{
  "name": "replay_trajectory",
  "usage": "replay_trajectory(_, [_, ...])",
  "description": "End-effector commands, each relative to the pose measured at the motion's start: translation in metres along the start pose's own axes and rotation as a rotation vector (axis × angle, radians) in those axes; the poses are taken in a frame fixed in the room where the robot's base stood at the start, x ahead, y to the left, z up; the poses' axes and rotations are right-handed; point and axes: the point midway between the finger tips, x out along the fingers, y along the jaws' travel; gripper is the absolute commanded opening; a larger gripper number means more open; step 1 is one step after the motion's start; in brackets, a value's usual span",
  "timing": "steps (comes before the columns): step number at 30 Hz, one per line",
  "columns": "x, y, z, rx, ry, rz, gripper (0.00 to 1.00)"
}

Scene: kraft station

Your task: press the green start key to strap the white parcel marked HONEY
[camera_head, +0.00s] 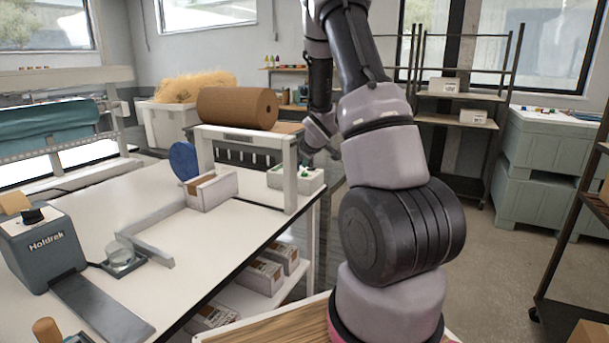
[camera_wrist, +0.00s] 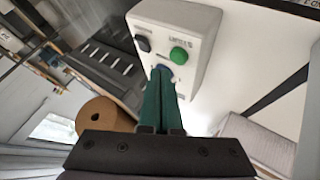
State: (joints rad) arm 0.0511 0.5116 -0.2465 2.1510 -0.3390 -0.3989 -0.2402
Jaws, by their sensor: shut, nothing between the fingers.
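The green start key (camera_wrist: 180,55) is a round button on a white control box (camera_wrist: 178,25). The box also shows in the head view (camera_head: 308,181), at the right of the strapping arch. My gripper (camera_wrist: 162,74) is shut and empty, its dark green fingers together. Its tips are over a blue key (camera_wrist: 165,67) and partly hide it, beside and just below the green key in the wrist view. I cannot tell if they touch the box. A white parcel (camera_head: 212,192) sits at the arch in the head view; its marking is not readable.
A black key (camera_wrist: 143,44) is on the same box. The arch (camera_head: 291,172) stands over the white bench (camera_head: 190,260), with a large brown paper roll (camera_head: 237,108) behind. A grey Holdrek machine (camera_head: 42,245) is at the left. Several cartons lie on the shelf below.

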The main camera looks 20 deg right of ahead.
Motion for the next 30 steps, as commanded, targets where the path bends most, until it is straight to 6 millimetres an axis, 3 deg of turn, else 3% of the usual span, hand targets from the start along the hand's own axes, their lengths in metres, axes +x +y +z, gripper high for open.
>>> replay_trajectory(13, [-0.029,0.022,-0.021,0.0,0.002,0.002,0.0])
replay_trajectory(30, [-0.032,0.023,-0.023,0.004,0.0,0.002,0.0])
